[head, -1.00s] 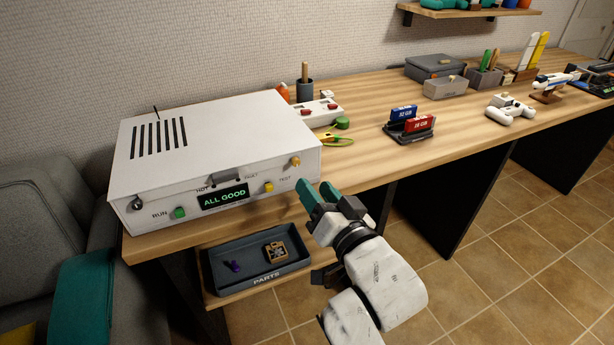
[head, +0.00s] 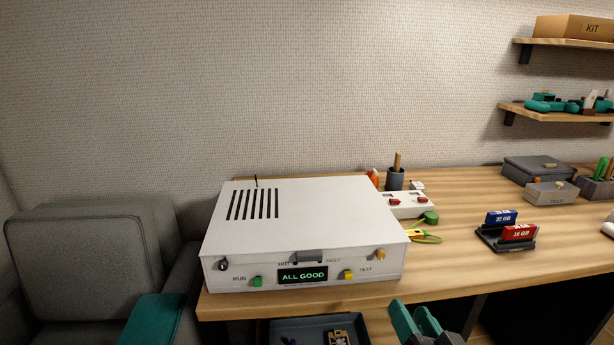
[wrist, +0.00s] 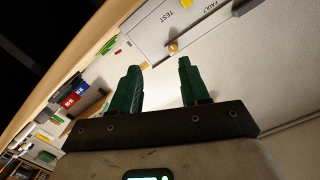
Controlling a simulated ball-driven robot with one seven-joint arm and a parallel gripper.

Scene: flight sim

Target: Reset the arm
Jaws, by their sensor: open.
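My gripper (head: 416,321) has green fingers and shows at the bottom edge of the head view, in front of the desk edge and right of the parts tray. Its fingers are apart and nothing is between them. It also shows in the wrist view (wrist: 157,84), with both fingers pointing toward the white box's front near the TEST label. Most of my arm is below the head view's frame.
A white box (head: 300,215) with a display reading ALL GOOD stands on the wooden desk (head: 460,270). A parts tray (head: 290,328) sits below. Memory modules (head: 510,228) stand right of the box. A grey armchair (head: 90,260) is at left.

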